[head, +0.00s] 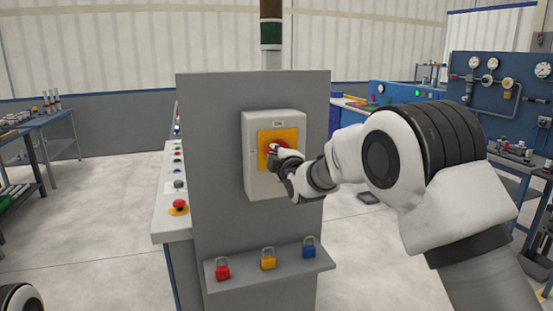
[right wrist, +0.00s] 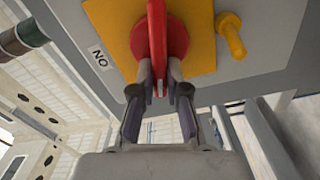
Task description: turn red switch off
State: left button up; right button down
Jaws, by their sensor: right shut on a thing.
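The red switch (head: 281,143) is a rotary handle on a yellow plate (head: 264,137). The plate sits on a light grey box (head: 253,178) with an ON label above it, on the front of a grey cabinet (head: 215,130). My right gripper (head: 274,152) covers part of the switch in the head view. In the right wrist view the red handle (right wrist: 157,35) stands between the two fingertips (right wrist: 160,78), and the gripper is shut on it. The ON label (right wrist: 99,58) lies to the left of the handle there. My left gripper is not in view.
A shelf (head: 270,269) below the box carries red (head: 222,272), yellow (head: 268,262) and blue (head: 308,252) padlocks. A side console (head: 172,222) has a red button (head: 179,204). A yellow peg (right wrist: 231,36) juts beside the plate.

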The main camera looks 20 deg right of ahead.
jog(key=shift+f+n+b, duration=0.2)
jog(key=shift+n+b, duration=0.1)
jog(key=shift+n, duration=0.4)
jog(key=shift+f+n+b, duration=0.15)
jog(key=shift+n+b, duration=0.15)
jog(key=shift+n, duration=0.4)
jog(key=c, duration=1.2)
grip_release()
jog(key=shift+a, duration=0.1)
jog(key=s, duration=1.2)
jog(key=shift+d, duration=0.2)
